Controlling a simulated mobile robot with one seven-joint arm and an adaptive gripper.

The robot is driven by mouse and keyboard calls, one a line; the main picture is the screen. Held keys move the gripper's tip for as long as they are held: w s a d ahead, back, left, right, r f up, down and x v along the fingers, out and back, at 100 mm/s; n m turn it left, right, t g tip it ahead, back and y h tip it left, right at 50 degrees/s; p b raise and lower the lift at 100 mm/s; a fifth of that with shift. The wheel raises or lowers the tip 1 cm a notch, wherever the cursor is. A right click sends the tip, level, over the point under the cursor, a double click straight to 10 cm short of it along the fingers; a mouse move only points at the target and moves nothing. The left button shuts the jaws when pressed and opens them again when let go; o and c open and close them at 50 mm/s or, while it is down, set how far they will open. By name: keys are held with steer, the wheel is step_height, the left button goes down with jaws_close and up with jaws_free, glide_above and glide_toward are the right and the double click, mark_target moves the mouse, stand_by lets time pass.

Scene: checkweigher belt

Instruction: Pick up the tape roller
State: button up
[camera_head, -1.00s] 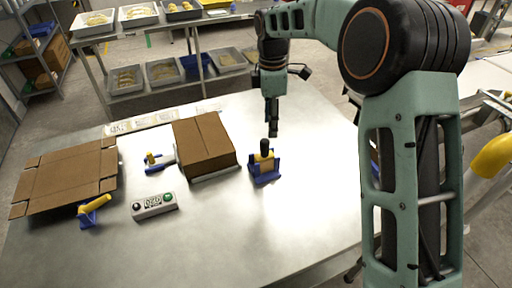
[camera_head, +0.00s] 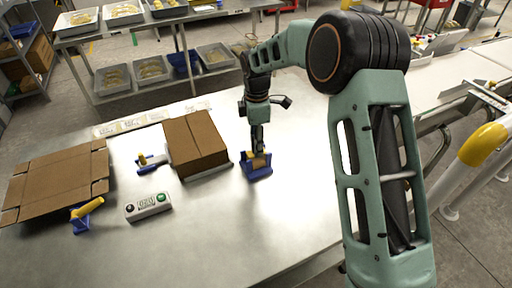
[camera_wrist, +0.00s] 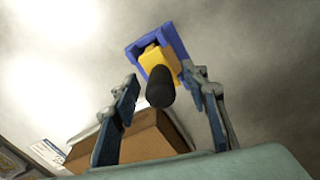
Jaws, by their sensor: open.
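A tool with a black upright handle and a yellow body in a blue cradle, apparently the tape roller (camera_head: 257,168), stands on the steel table. In the wrist view the tape roller (camera_wrist: 155,58) shows its handle pointing toward the camera. My gripper (camera_head: 258,146) is right above and around the handle in the head view. In the wrist view my gripper (camera_wrist: 160,80) is open, with one finger on each side of the handle and visible gaps between. In the head view my fingers hide most of the handle.
A closed cardboard box (camera_head: 197,140) stands just left of the tool. Farther left are a smaller blue and yellow tool (camera_head: 150,163), a control box (camera_head: 149,206), a yellow-handled blue tool (camera_head: 86,214) and an open flat carton (camera_head: 55,180). The front table is clear.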

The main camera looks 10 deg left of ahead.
steer(key=shift+f, duration=0.15)
jaws_close()
stand_by(0.4)
